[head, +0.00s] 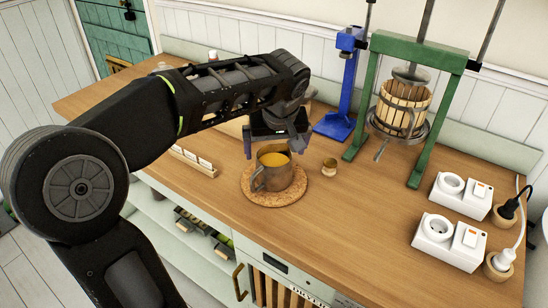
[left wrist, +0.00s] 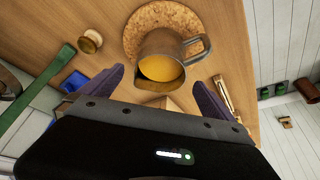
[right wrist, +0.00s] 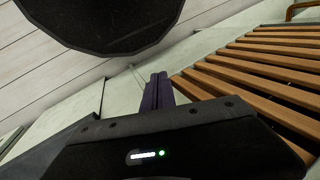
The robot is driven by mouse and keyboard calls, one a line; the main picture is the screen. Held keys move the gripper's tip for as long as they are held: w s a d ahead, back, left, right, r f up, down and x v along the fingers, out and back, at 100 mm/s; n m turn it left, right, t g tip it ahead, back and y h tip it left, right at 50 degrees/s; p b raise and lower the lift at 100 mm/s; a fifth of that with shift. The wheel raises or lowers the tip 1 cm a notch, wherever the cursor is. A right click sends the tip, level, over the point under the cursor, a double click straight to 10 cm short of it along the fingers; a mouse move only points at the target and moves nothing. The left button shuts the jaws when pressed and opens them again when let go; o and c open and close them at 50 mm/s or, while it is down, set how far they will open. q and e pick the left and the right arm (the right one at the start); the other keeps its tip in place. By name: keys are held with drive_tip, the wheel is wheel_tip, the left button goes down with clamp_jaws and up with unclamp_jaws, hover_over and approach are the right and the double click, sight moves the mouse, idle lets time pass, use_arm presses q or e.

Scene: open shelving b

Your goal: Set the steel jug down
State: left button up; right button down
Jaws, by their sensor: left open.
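The steel jug (head: 272,176) stands upright on a round cork mat (head: 294,193) on the wooden counter, with orange-yellow contents and its handle toward the front left. In the left wrist view the jug (left wrist: 165,62) shows just ahead of the fingers, over the cork mat (left wrist: 133,25). My left gripper (head: 277,146) is open at the far side of the jug, its fingers spread apart with the jug's rim between and beyond the tips. I cannot tell whether a finger touches it. My right gripper (right wrist: 157,92) is shut and empty, low by the cabinet front.
A blue stand (head: 336,126) and a green-framed press (head: 418,163) are behind. White socket boxes (head: 450,240) are at right. A card holder (head: 195,162) lies at left.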

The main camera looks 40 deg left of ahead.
use_arm(q)
drive_tip(key=v, duration=0.5)
drive_tip(key=shift+r, duration=0.15)
idle(0.7)
